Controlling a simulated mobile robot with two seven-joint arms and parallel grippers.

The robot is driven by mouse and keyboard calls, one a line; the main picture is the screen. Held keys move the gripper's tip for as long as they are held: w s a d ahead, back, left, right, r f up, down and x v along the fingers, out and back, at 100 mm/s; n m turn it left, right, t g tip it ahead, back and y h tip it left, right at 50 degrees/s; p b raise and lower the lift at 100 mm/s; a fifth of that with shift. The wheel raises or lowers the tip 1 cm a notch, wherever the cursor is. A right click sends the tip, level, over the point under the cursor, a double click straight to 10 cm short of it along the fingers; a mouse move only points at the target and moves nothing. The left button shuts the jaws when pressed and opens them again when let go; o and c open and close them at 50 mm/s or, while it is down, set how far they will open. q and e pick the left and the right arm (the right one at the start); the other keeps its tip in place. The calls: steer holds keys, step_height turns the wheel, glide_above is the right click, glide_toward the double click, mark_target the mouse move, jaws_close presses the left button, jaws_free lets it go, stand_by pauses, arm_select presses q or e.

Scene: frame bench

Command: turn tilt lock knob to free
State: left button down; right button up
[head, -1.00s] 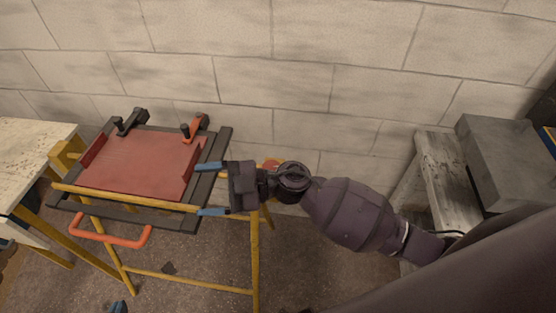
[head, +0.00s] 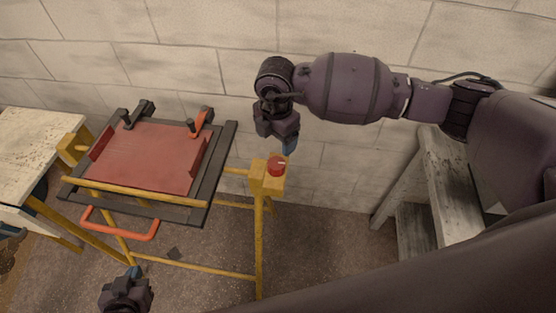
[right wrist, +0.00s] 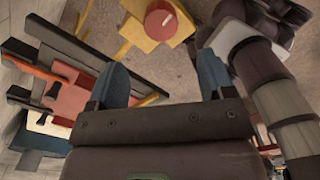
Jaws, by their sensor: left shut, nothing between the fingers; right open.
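The red round tilt lock knob (head: 277,164) sits on a yellow block at the right end of the yellow stand. A small pale mark shows on it. The knob also shows at the top of the right wrist view (right wrist: 160,24), beyond the fingertips. My right gripper (head: 290,146) points down, just above the knob in the head view and apart from it. Its blue fingers stand wide apart with nothing between them in the right wrist view (right wrist: 160,82). My left gripper (head: 133,271) is low at the bottom edge, shut and empty, away from the knob.
A dark frame holding a red panel (head: 150,158) rests on the yellow stand, with an orange handle (head: 120,232) in front. A pale table (head: 30,150) is at left, a grey bench (head: 450,180) at right. A block wall stands behind.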

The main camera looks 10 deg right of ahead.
mark_target(276, 163)
step_height(276, 163, down, 10)
steer(key=shift+f+p, duration=0.2)
steer(key=shift+p, duration=0.2)
steer(key=c, duration=0.9)
